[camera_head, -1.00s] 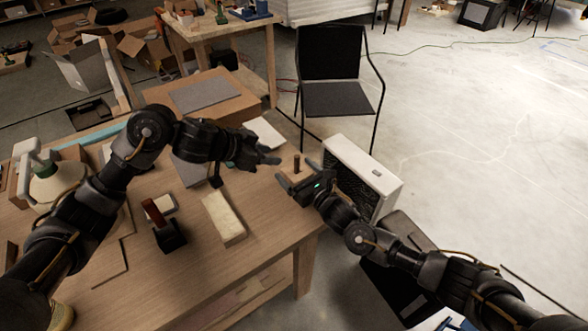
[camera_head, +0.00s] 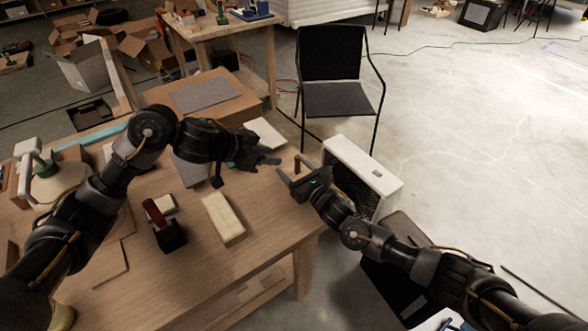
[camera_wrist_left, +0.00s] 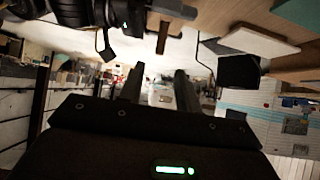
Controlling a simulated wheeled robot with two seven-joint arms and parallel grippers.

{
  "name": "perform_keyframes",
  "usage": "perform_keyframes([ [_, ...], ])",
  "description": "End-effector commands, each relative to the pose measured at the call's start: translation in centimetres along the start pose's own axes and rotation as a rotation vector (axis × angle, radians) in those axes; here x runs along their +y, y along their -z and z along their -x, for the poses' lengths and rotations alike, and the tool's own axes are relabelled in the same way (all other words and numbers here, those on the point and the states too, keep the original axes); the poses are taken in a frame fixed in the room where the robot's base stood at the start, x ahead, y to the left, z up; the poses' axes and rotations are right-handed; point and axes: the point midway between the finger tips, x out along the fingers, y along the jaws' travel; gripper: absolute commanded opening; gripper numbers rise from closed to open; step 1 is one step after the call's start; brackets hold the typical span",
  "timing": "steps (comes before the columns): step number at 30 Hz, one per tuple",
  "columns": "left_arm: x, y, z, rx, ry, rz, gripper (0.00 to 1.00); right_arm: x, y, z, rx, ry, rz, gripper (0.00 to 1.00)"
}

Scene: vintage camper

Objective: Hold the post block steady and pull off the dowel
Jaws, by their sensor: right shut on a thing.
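My left gripper (camera_head: 275,166) is to the left of the dowel. Its two fingers (camera_wrist_left: 158,88) are apart and empty, pointing toward the dowel, which is not between them.
A white box with a dark grille (camera_head: 364,173) stands just right of my right gripper. A pale block (camera_head: 224,218), a black holder with a red-brown piece (camera_head: 168,235) and a white board (camera_head: 264,133) lie on the workbench (camera_head: 205,275). A black chair (camera_head: 335,98) stands behind.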

Motion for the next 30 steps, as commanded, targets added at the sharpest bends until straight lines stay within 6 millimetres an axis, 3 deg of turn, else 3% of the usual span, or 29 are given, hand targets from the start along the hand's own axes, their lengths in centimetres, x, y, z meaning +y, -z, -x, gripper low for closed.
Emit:
perform_keyframes([
  [10,3.4,2.2,-3.2,-0.037,-0.186,-0.105,0.34,0.0,0.0,0.0,0.0,0.0,0.0,0.37],
  [14,3.7,2.4,-4.5,-0.067,-0.27,-0.167,0.34,0.0,0.0,0.0,0.0,0.0,0.0,0.37],
  [20,1.3,1.8,-4.8,-0.107,-0.34,-0.252,0.34,0.0,0.0,0.0,0.001,0.0,0.0,0.37],
  [30,-3.4,1.0,-3.1,-0.143,-0.368,-0.338,0.34,0.0,0.1,0.0,0.001,0.0,0.0,0.37],
])
